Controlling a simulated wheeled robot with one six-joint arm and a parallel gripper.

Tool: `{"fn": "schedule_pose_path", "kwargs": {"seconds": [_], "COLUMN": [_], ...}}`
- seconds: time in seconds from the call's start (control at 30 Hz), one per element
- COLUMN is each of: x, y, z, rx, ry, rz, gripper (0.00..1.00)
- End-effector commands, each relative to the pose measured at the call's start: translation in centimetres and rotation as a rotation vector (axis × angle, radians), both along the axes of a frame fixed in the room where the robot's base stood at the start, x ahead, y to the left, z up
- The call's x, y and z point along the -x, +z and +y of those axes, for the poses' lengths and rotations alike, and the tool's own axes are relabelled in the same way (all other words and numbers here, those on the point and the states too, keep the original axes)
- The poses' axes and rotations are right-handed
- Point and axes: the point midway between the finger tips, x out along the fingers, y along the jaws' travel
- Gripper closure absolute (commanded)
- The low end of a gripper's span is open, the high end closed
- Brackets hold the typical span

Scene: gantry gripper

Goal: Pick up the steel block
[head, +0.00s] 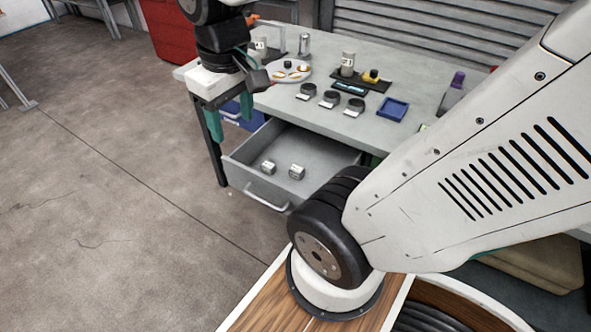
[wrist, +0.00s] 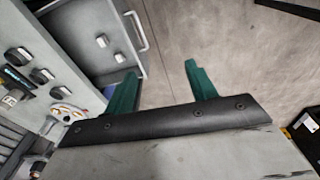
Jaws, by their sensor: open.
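Two small grey metallic blocks lie in the open drawer (head: 240,158): a left block (head: 268,167) and a right block (head: 296,172). Both look alike, and I cannot tell which is the steel block. The wrist view also shows two small blocks in the drawer, one (wrist: 102,40) and another (wrist: 120,58) closer to the fingers. My gripper (head: 229,112) is open and empty, with green fingers pointing down. It hangs to the left of the drawer in the head view, apart from the blocks. In the wrist view my gripper (wrist: 160,68) has bare floor between its fingers.
The grey workbench (head: 400,125) holds several dark round pieces (head: 331,98), a white plate (head: 302,72), a blue tray (head: 392,109) and canisters (head: 347,64). The drawer's handle (head: 266,198) juts forward. A blue bin (head: 240,117) is beside the drawer. The floor (head: 110,170) at left is clear.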

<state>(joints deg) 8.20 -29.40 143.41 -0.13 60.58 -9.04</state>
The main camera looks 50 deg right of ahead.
Motion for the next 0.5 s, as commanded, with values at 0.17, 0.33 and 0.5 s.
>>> {"fn": "schedule_pose_path", "kwargs": {"seconds": [0.17,0.33,0.5], "x": [-5.2,-8.5,-9.7], "y": [-4.6,-10.4,-17.4], "z": [-5.5,-11.3,-17.4], "rx": [0.004,0.004,-0.001], "ry": [0.000,0.012,0.027], "rz": [0.034,0.054,0.074], "gripper": [0.44,0.44,0.44]}}
